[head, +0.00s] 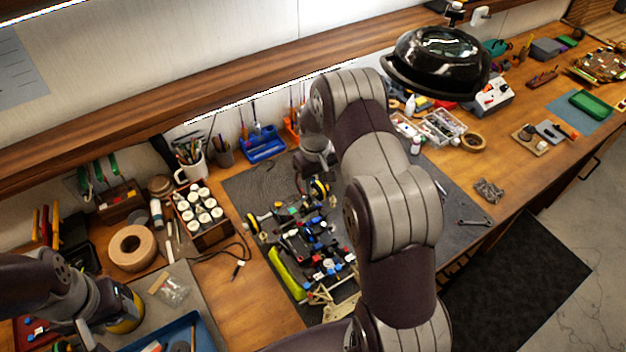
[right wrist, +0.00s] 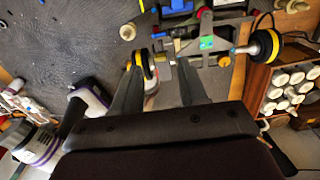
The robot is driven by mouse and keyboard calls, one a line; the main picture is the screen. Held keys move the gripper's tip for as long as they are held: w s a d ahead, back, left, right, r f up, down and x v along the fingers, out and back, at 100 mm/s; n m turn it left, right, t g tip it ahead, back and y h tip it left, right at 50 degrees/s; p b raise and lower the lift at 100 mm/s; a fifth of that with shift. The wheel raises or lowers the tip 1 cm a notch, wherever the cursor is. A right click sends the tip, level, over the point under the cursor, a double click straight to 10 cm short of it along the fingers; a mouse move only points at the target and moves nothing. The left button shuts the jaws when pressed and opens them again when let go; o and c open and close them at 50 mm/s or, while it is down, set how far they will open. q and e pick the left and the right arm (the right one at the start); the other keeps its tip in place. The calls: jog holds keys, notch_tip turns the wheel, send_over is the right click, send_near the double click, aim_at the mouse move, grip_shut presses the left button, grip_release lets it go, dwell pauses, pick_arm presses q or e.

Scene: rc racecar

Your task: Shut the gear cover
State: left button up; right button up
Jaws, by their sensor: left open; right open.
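The RC car (head: 322,250), with its chassis and coloured parts exposed, lies on the dark mat. My right gripper (head: 318,160) is over the car's far end near a yellow-rimmed wheel (head: 319,189), partly behind my arm. In the right wrist view its open fingers (right wrist: 160,72) reach toward the car (right wrist: 205,42). A yellow-rimmed wheel (right wrist: 148,64) shows between the fingers, with no clear grip on it; another wheel (right wrist: 266,45) is to the right. I cannot pick out the gear cover for certain. My left gripper (head: 85,335) is open at lower left, away from the car.
A rack of white-capped bottles (head: 203,213) and a tape roll (head: 132,247) stand left of the mat (head: 262,180). A blue tray (head: 180,335) is at lower left. A blue holder (head: 263,144) stands behind. A black lamp (head: 437,62) hangs above the bench.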

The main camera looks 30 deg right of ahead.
aim_at(316, 195)
jog(key=shift+s+a+f+p, duration=0.1)
jog(key=shift+a+f+p, duration=0.25)
jog(key=shift+f, duration=0.55)
jog(key=shift+d+f, duration=0.1)
jog(key=shift+f, duration=0.2)
jog(key=shift+d+f, duration=0.3)
jog(key=shift+d, duration=0.05)
jog(key=shift+a+r, duration=0.15)
jog(key=shift+a, duration=0.1)
grip_shut()
jog(key=shift+f+b, duration=0.2)
jog(key=shift+b, duration=0.1)
jog(key=f+t+b, duration=0.1)
jog(key=b, duration=0.1)
jog(key=f+t+b, duration=0.1)
jog(key=b, duration=0.1)
jog(key=shift+s+d+f, duration=0.1)
jog(key=shift+s+d, duration=0.05)
jog(key=shift+s, duration=0.1)
jog(key=s+t+b, duration=0.1)
jog(key=t+b, duration=0.1)
jog(key=b, duration=0.7)
jog(key=shift+b, duration=0.3)
pick_arm(q)
notch_tip(316, 195, down, 13)
jog(key=shift+r, duration=0.2)
jog(key=shift+a, duration=0.1)
